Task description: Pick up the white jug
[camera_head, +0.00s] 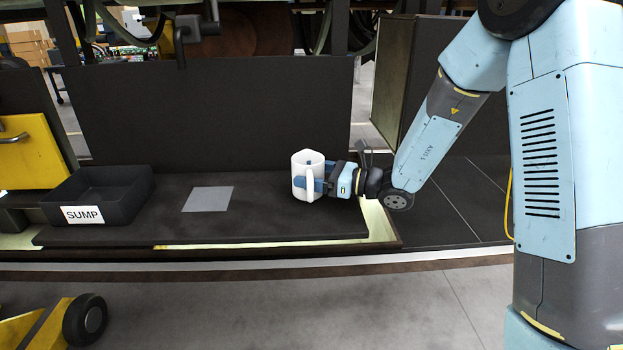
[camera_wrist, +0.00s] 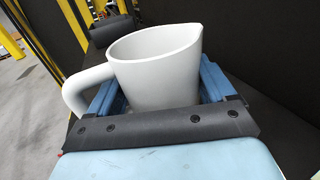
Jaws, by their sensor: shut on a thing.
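The white jug (camera_head: 308,171) is upright at the right end of the dark platform (camera_head: 265,225) in the head view. My gripper (camera_head: 313,184) comes from the right and is shut on the jug, with blue fingers on its sides. In the wrist view the jug (camera_wrist: 160,62) stands between the two fingers of my gripper (camera_wrist: 160,95), with its handle to the left and its spout toward the upper right. Its lower part is hidden behind the gripper's front edge. I cannot tell whether its base touches the platform.
A black tray labelled SUMP (camera_head: 100,195) sits at the platform's left end. A flat grey square (camera_head: 208,199) lies between the tray and the jug. A dark upright panel (camera_head: 205,110) stands behind. A yellow panel (camera_head: 30,152) is at the far left.

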